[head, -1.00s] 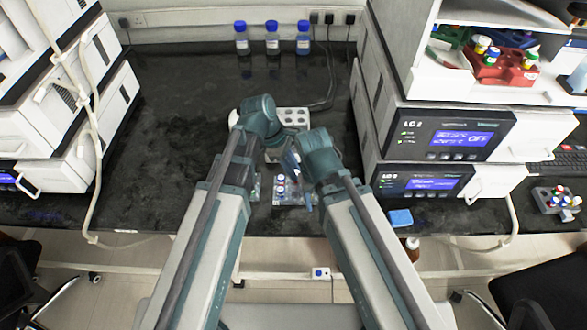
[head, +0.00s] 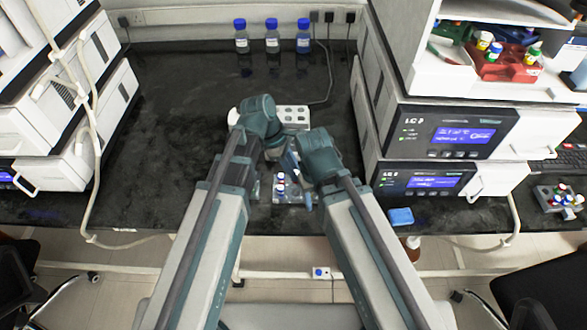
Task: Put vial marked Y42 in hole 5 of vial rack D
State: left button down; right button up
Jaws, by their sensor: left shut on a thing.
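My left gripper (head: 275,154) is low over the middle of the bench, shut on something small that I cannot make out. No vial marking or rack letter is legible.
Three blue-capped bottles (head: 272,38) stand at the back wall. Instrument stacks (head: 440,135) flank the bench on both sides. A blue block (head: 401,217) lies at the front right edge. The dark bench (head: 170,120) is bare at left.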

pick_arm(q)
jog(key=shift+f, duration=0.35)
pick_arm(e)
jog(key=shift+f, duration=0.35)
pick_arm(q)
jog(key=shift+f+b, duration=0.2)
jog(key=shift+b, duration=0.25)
pick_arm(e)
jog(key=shift+f, duration=0.2)
pick_arm(q)
jog(key=shift+c, duration=1.6)
grip_release()
jog(key=shift+r, duration=0.1)
jog(key=shift+r+p, duration=3)
jog(key=shift+p, duration=0.1)
pick_arm(e)
notch_tip(320, 180, up, 6)
